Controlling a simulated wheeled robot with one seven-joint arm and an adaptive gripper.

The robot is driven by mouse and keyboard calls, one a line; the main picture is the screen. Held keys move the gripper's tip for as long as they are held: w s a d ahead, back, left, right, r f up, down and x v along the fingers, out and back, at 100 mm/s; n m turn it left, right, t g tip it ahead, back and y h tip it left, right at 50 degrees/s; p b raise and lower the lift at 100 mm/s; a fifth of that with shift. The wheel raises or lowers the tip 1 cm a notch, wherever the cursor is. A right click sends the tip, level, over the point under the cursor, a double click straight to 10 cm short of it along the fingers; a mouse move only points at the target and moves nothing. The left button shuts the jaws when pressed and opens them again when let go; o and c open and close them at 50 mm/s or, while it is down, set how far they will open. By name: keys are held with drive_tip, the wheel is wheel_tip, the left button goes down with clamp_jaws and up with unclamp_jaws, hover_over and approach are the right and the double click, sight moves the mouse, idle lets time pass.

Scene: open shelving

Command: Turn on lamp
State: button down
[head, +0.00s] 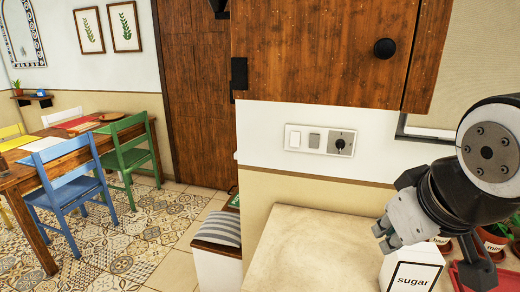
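No lamp shows in the head view. A wall panel (318,141) is on the white wall under the wooden cabinet. It carries a white rocker switch (295,138), a grey switch (314,140) and a grey plate with a round dark knob or socket (341,143). I cannot tell what state the switches are in. My gripper (432,256) is at the lower right, right of and below the panel and apart from it. Its fingers look spread, with nothing seen held between them.
A white sugar container (412,270) stands close below my gripper, on or beside the pale counter (310,250). Potted plants (494,240) stand at the right edge. The wooden cabinet (325,50) hangs above the panel. The counter's left part is clear.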

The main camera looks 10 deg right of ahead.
drive_tip(key=w+d+r+n+t+b, duration=0.15)
drive_tip(key=w+n+t+b, duration=0.25)
drive_tip(key=w, duration=0.6)
drive_tip(key=w+d+f+n+t+b, duration=0.1)
drive_tip(key=w+d+n+t+b, duration=0.25)
drive_tip(key=w, duration=0.75)
drive_tip(key=w+a+f+n+t+y+b, duration=0.1)
drive_tip(key=w+a+n+y+b, duration=0.5)
drive_tip(key=n, duration=0.6)
drive_tip(key=shift+w+a+f+n+t+y, duration=0.35)
drive_tip(key=shift+w+a+f+y, duration=0.25)
drive_tip(key=shift+w+f+y, duration=0.25)
drive_tip(key=shift+s+r, duration=0.1)
